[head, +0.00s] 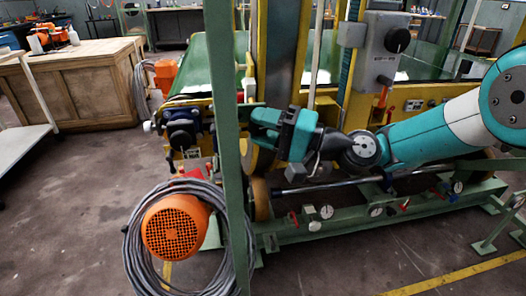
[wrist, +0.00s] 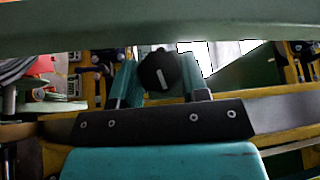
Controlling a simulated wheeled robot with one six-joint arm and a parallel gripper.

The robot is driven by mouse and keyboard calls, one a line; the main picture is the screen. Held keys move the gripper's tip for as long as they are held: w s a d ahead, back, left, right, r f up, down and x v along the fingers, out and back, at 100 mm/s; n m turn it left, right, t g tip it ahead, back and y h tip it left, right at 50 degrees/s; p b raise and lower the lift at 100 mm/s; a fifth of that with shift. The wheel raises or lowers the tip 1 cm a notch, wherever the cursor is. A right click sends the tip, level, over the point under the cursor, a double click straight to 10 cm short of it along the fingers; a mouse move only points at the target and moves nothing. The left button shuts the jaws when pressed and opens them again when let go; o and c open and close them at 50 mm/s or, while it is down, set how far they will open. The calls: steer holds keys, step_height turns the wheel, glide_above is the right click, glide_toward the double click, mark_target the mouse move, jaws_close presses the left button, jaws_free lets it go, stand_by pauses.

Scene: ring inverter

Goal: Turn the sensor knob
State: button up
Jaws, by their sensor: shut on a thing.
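The black sensor knob (wrist: 160,71), with a white mark on its face, shows in the wrist view between the two teal fingers of my gripper (wrist: 161,82). The fingers are shut on its sides. The white mark stands almost upright in that picture, leaning slightly. In the head view my gripper (head: 264,126) points left, just right of a green post. The held knob cannot be made out in the head view. Another black knob (head: 397,40) sits on a grey box up to the right, apart from my gripper.
The green post (head: 228,130) stands close in front of my gripper. An orange motor (head: 174,227) with coiled grey cable lies below left. A lower green frame (head: 340,225) carries gauges. Open floor lies at the lower left beside a wooden cabinet (head: 85,90).

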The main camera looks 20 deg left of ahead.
steer(key=f+y+b, duration=0.1)
steer(key=b, duration=0.6)
steer(key=shift+f, duration=0.35)
steer(key=m+g+y+b, duration=0.1)
steer(key=b, duration=0.7)
steer(key=shift+r, duration=0.15)
steer(key=m+y+b, duration=0.1)
steer(key=y+b, duration=0.1)
steer(key=b, duration=0.4)
steer(key=shift+a+r, duration=0.1)
steer(key=shift+r, duration=0.1)
steer(key=shift+r+m+y+b, duration=0.1)
steer(key=shift+m+y+b, duration=0.2)
steer(key=shift+y+b, duration=0.65)
steer(key=shift+r+b, duration=0.15)
steer(key=shift+b, duration=0.55)
steer(key=o, duration=0.9)
